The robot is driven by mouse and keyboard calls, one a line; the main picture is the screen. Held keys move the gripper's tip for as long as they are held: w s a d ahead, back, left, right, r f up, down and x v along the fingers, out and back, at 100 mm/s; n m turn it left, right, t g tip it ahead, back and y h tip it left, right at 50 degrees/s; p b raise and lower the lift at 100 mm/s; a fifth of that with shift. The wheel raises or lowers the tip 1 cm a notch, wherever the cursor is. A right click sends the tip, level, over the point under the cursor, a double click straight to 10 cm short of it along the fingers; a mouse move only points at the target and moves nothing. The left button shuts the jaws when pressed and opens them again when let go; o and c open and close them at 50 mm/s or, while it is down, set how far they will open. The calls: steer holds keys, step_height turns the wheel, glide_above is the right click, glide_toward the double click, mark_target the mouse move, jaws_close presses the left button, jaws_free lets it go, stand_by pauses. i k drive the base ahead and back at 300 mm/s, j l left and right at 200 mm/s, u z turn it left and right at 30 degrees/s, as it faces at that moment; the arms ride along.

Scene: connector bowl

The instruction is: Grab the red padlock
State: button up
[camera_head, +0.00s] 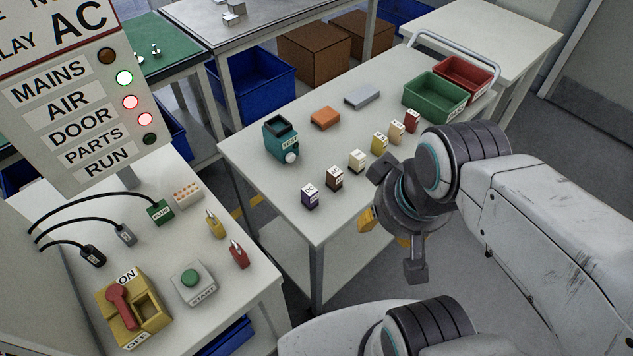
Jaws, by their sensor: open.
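The red padlock (239,256) stands on the left table, close to its right edge, with its grey shackle pointing up. A yellow padlock (216,225) stands just behind it. My gripper (398,219) is at the right of the picture, in front of the middle table's near edge. Its dark fingers are spread apart and I see nothing held between them. It is well to the right of the red padlock and apart from it.
Several small labelled blocks (334,179) line the middle table (262,198). A gap separates the two tables. A tall sign panel (80,110) rises at left.

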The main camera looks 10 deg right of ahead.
mark_target(239, 255)
steer(key=u, duration=1.25)
